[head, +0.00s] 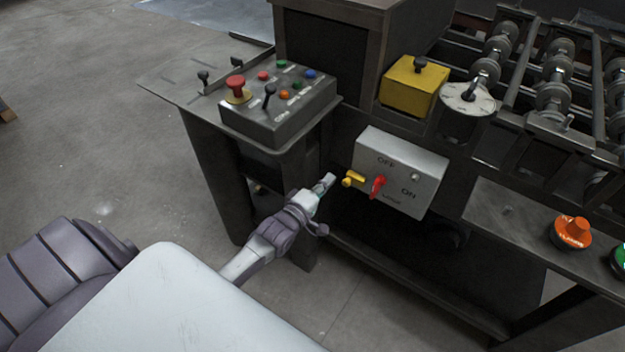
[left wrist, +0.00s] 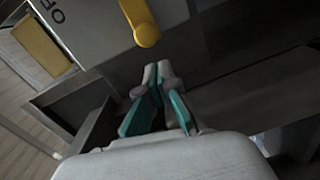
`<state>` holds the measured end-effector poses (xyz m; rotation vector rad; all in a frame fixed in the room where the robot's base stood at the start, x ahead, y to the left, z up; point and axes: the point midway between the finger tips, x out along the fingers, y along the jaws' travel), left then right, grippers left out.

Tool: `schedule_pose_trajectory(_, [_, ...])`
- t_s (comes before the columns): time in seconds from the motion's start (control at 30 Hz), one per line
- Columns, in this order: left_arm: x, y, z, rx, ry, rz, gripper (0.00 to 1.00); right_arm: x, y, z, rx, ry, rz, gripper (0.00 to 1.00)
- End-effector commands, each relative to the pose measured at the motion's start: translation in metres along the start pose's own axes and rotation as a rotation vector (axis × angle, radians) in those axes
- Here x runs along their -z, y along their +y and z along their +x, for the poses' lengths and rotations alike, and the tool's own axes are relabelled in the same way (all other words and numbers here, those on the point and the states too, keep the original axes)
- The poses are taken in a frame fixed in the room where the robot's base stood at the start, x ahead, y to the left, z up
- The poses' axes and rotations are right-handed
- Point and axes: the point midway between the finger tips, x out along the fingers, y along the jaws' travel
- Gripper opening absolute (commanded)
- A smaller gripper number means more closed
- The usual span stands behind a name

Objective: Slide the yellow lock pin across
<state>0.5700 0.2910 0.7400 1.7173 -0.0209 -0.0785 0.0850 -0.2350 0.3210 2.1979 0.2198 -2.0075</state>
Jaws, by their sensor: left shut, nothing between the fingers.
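The yellow lock pin (head: 354,179) sticks out of the left side of a grey switch box (head: 428,164) marked OFF and ON. A red switch handle (head: 378,187) sits on the box front, just right of the pin. My left gripper (head: 330,179) is shut and empty, a little left of the pin's end and apart from it. In the left wrist view the shut fingertips (left wrist: 157,66) point toward the round end of the yellow pin (left wrist: 146,35), with a small gap between. My right gripper is not in view.
A control panel (head: 275,120) with a red mushroom button (head: 236,84) stands up and left of the switch box. A yellow box (head: 412,86) and a round dial (head: 467,98) sit above it. An orange button (head: 572,232) is on the right ledge.

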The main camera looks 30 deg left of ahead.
Motion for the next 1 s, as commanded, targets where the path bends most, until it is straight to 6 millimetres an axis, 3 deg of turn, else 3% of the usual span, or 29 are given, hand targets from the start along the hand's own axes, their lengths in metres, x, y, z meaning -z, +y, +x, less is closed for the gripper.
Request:
schedule_pose_trajectory(0.2, [-0.014, 0.001, 0.004, -0.001, 0.002, 0.002, 0.0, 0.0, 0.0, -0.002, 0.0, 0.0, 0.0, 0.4])
schedule_pose_trajectory(0.57, [-0.017, 0.001, 0.004, -0.002, 0.002, 0.002, 0.0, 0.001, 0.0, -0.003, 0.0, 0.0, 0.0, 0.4])
schedule_pose_trajectory(0.8, [-0.048, 0.007, 0.005, -0.002, 0.002, -0.001, 0.0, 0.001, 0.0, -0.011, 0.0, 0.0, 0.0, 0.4])
schedule_pose_trajectory(1.0, [-0.052, 0.006, 0.005, -0.003, 0.0, 0.002, 0.0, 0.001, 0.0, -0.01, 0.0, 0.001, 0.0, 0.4])
